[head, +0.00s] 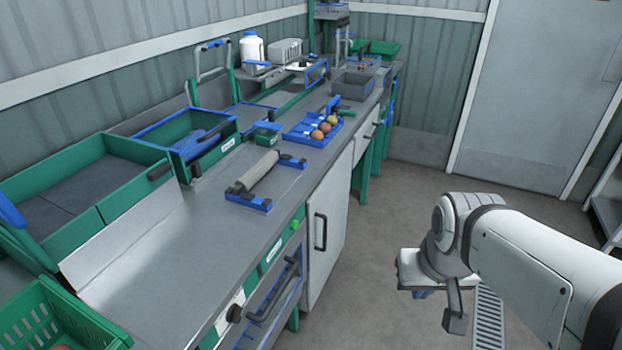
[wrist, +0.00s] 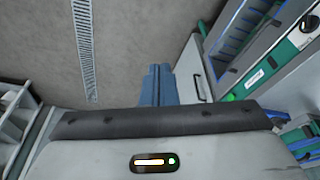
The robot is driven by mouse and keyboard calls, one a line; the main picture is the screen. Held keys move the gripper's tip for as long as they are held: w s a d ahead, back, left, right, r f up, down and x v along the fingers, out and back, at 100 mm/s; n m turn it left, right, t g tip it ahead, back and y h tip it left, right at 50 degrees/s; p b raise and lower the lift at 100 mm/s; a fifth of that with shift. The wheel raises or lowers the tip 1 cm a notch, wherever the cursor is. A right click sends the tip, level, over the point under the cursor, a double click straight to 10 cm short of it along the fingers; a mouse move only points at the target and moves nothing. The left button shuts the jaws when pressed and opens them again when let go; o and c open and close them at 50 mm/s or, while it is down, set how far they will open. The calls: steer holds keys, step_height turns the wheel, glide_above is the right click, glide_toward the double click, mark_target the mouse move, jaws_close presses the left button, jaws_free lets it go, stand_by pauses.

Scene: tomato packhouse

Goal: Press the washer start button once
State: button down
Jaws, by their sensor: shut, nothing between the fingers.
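A small green button (head: 295,224) sits at the far end of the green front panel (head: 270,258) below the bench edge, and it looks like the washer start button. In the wrist view a bright green spot on the panel's end, likely the same button (wrist: 229,98), shows to the right of my fingers. My gripper (wrist: 158,70) has its blue fingers together with nothing between them. In the head view my gripper (head: 424,294) is mostly hidden under my wrist, right of the bench, well apart from the button.
A black knob (head: 234,313) is on the same panel. A white cabinet door (head: 328,235) with a dark handle is beside it. A roller (head: 256,172) and a blue tray (head: 300,136) with tomatoes stand on the bench. The floor (head: 385,235) between bench and arm is clear.

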mark_target(295, 225)
steer(key=w+a+f+n+t+b, duration=0.1)
steer(key=w+f+n+t+b, duration=0.2)
steer(key=w+f+b, duration=0.5)
steer(key=w+a+f+n+t+b, duration=0.25)
steer(key=w+f+t+b, duration=0.2)
steer(key=w, duration=0.75)
steer(key=w+a+f+n+t+y+b, duration=0.6)
steer(key=w+a+f+n+y+b, duration=0.2)
steer(key=w+a+f+n+b, duration=0.1)
steer(key=w+a+f+b, duration=0.1)
steer(key=b, duration=0.1)
steer(key=shift+w+a+b, duration=0.25)
steer(key=shift+w+b, duration=0.05)
steer(key=shift+w, duration=0.05)
steer(key=shift+f+t, duration=0.1)
steer(key=shift+t, duration=0.15)
steer(key=w+a+p, duration=0.1)
steer(key=w+a, duration=0.2)
steer(key=a, duration=0.5)
steer(key=shift+a, duration=0.15)
